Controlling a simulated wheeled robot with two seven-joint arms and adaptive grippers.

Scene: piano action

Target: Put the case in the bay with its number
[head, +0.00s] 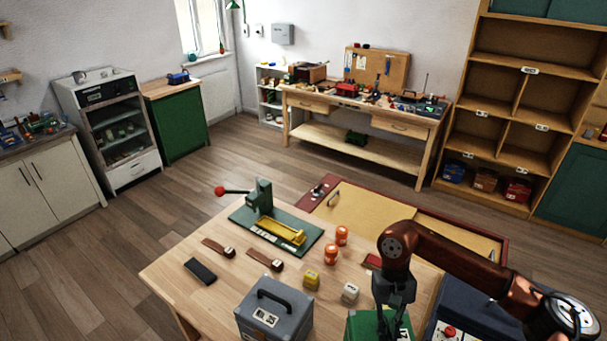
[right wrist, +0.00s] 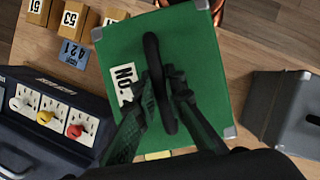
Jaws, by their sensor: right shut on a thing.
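A green case (right wrist: 195,60) with grey corners, a black handle (right wrist: 155,75) and a white label (right wrist: 122,87) starting "No" fills the right wrist view; its number is partly hidden. In the head view the case (head: 362,327) is at the bottom edge, partly behind my arm. My right gripper (right wrist: 162,95) is shut on the handle, and it also shows in the head view (head: 392,308). Whether the case touches the table cannot be told. A wooden shelf unit (head: 487,130) at the back right has bays with small number plates, too small to read. My left gripper is out of view.
A dark blue box with colored knobs (right wrist: 55,120) is beside the green case. Beyond lies a red-edged panel (head: 450,232).

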